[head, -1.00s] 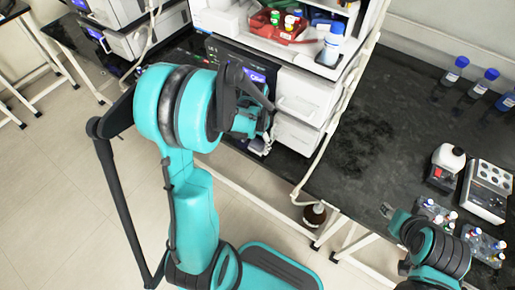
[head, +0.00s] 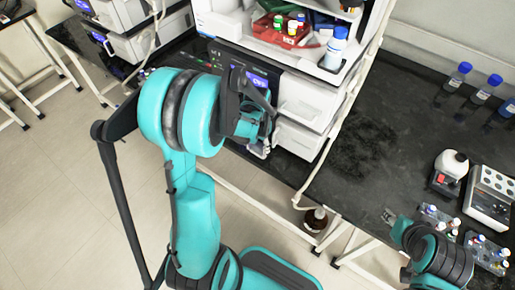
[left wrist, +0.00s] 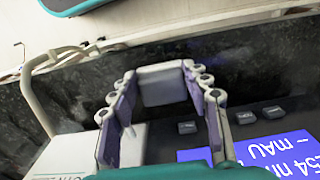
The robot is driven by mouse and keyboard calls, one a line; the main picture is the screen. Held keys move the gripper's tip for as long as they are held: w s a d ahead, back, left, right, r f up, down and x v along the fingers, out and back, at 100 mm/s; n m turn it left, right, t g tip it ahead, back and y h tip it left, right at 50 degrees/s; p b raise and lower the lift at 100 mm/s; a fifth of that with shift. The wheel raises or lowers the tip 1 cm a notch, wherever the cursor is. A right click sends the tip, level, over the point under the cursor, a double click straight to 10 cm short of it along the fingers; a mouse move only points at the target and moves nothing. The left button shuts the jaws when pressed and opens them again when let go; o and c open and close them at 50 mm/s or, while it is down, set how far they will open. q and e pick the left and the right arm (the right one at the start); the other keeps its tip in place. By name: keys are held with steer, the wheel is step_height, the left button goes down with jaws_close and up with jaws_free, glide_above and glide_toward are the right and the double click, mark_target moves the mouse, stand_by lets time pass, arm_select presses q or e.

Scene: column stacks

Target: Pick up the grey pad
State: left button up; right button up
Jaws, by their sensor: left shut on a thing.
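The grey pad (left wrist: 162,84) shows in the left wrist view as a pale grey block between my fingertips. My left gripper (left wrist: 158,100) is shut on it, with one finger on each side. It is in front of the instrument with the lit display, close to the bench's front edge. In the head view my left gripper (head: 260,147) is partly covered by its own arm, and I cannot make out the pad there. My right gripper (head: 388,215) is over the bench at the lower right, small in view, its opening unclear.
The instrument stack (head: 310,98) stands just beyond my left gripper, with a red tray (head: 279,33) of bottles on top. The bench's middle is clear.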

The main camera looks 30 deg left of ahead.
arm_select(q)
step_height(320, 180, up, 27)
steer(key=p, duration=1)
steer(key=shift+r, duration=0.15)
steer(key=o, duration=0.6)
steer(key=c, duration=0.5)
